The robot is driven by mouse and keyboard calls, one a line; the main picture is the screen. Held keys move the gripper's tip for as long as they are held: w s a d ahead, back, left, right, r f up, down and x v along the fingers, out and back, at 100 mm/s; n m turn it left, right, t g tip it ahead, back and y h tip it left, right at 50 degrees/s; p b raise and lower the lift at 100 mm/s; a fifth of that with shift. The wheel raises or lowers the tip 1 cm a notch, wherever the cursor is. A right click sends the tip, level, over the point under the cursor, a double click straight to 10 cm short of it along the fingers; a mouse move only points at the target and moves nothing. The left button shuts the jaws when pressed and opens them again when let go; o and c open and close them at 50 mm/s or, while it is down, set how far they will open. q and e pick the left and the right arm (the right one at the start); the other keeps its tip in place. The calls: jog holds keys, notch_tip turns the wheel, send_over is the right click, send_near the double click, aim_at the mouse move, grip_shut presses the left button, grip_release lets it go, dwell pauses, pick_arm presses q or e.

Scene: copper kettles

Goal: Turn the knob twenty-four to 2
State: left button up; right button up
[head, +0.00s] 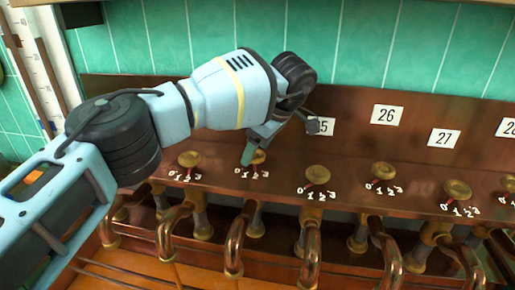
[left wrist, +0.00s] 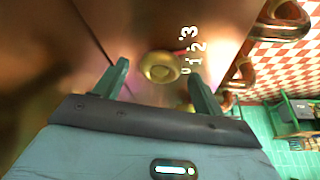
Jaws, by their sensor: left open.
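The knob I take to be twenty-four (head: 258,157) is a round brass one, left of the knob under plate 25; its plate is hidden behind my left arm. My left gripper (head: 262,146) is open just above it and partly covers it. In the left wrist view the brass knob (left wrist: 160,67) shows between the two spread fingers of the left gripper (left wrist: 160,72), with a gap on each side. White marks 0, 1, 2, 3 (left wrist: 192,50) lie beside it. A bit of red pointer shows near 2, but its exact setting cannot be told. My right gripper is not in view.
Similar brass knobs stand in a row: one to the left (head: 189,158), others to the right (head: 317,174), (head: 382,168), (head: 457,189). Plates 26 (head: 387,114) and 27 (head: 443,138) are on the copper backboard. Copper pipes (head: 235,245) hang below the ledge.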

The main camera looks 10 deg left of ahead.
pick_arm(q)
jog(key=w+b+v, duration=0.1)
jog(key=v, duration=0.6)
jog(key=shift+s, duration=0.55)
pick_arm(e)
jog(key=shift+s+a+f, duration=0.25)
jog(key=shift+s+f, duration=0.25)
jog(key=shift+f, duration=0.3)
pick_arm(q)
jog(key=shift+d+r, duration=0.1)
